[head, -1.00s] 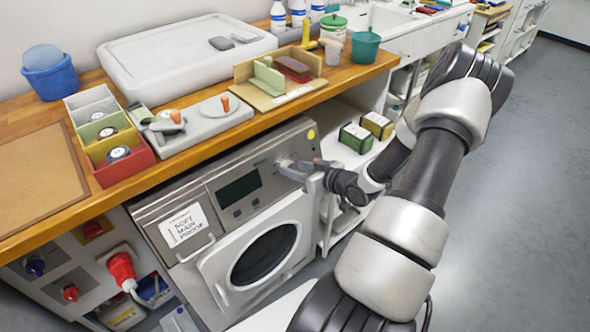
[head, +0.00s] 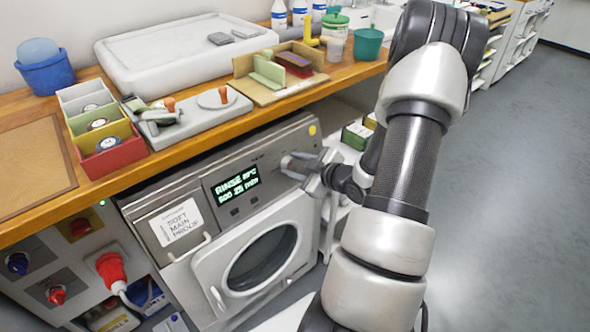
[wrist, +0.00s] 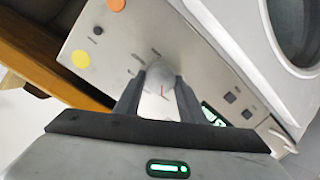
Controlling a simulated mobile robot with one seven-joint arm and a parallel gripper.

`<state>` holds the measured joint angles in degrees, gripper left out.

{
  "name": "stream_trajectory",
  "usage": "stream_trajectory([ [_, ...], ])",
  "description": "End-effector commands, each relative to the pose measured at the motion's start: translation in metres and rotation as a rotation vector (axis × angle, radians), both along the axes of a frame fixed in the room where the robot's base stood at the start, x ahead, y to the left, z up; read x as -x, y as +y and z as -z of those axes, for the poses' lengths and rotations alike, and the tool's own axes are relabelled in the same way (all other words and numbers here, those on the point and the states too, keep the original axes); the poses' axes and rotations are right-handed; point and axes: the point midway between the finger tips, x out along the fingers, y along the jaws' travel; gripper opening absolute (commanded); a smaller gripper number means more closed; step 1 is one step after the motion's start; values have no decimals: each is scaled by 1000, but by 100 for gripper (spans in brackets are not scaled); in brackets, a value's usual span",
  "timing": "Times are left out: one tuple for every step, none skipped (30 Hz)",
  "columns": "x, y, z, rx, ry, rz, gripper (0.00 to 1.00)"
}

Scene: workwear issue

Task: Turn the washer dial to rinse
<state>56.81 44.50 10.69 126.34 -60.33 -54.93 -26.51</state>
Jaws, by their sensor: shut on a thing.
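The washer (head: 262,207) stands under the wooden counter, its round door closed. Its display (head: 235,185) is lit and reads "RINSE" with a temperature on the top line and smaller text below. My gripper (head: 291,166) is at the right part of the control panel. In the wrist view, my gripper (wrist: 158,92) has its two fingers on either side of the round metallic dial (wrist: 160,80) and is shut on it. A thin red mark shows on the dial's face. In the head view the fingers mostly hide the dial.
The counter edge (head: 210,137) overhangs the washer just above the panel. A paper label (head: 178,226) is on the drawer front. A red plug (head: 111,268) with a cable is at lower left. Open floor (head: 500,200) lies to the right.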

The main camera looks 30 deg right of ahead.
Motion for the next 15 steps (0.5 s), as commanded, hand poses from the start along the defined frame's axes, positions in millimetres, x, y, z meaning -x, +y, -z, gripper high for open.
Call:
stream_trajectory([
  [0,0,2,12,0,-3,14],
  [1,0,2,18,-1,-5,14],
  [1,0,1,25,-1,-7,14],
  [1,0,1,29,-2,-9,14],
  [1,0,1,32,-2,-9,14],
  [1,0,1,35,-2,-10,14],
  [1,0,1,37,-3,-11,14],
  [1,0,1,38,-3,-11,14],
  [1,0,1,39,-2,-11,14],
  [1,0,1,39,-2,-11,14],
  [1,0,1,39,-2,-11,14],
  [1,0,1,39,-2,-11,14],
  [1,0,1,39,-2,-11,14],
  [1,0,1,39,-2,-11,14],
  [1,0,1,39,-2,-11,14],
])
